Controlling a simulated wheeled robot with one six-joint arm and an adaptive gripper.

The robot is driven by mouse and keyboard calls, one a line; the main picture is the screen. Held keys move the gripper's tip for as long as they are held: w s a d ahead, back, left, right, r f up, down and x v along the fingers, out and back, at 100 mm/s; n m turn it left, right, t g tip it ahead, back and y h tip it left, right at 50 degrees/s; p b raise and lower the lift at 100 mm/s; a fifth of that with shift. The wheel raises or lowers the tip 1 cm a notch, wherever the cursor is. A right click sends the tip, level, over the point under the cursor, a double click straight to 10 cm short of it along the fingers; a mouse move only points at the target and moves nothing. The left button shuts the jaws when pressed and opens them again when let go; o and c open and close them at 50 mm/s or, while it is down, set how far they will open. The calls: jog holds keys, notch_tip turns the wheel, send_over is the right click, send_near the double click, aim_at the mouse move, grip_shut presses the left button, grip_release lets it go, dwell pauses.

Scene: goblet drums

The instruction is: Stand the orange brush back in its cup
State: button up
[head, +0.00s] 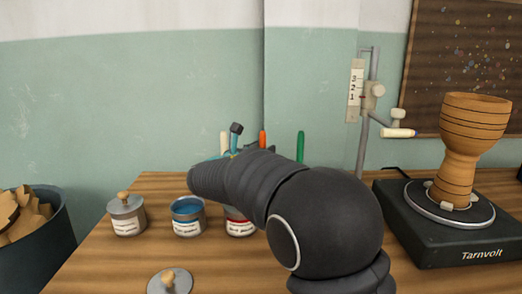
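The orange brush (262,138) shows only as a short upright orange end above my arm, at the back of the wooden table. Its lower part is hidden, so I cannot tell what it stands in. A green handle (300,147) stands to its right and a pale handle (224,143) to its left. My dark arm crosses in front and hides whatever cup is behind it. A blue piece with a dark square end (235,132) rises just left of the orange brush; it may be part of my gripper. My fingertips cannot be made out, nor any grasp.
On the table (95,262) stand a lidded tin (127,217), an open blue paint tin (187,218) and a partly hidden red-labelled tin (238,226). A loose lid (169,281) lies in front. At right, a wooden goblet (465,150) stands on a black turntable (440,243). A dark bin (45,245) is at left.

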jog(key=v, duration=1.2)
dwell(0.7)
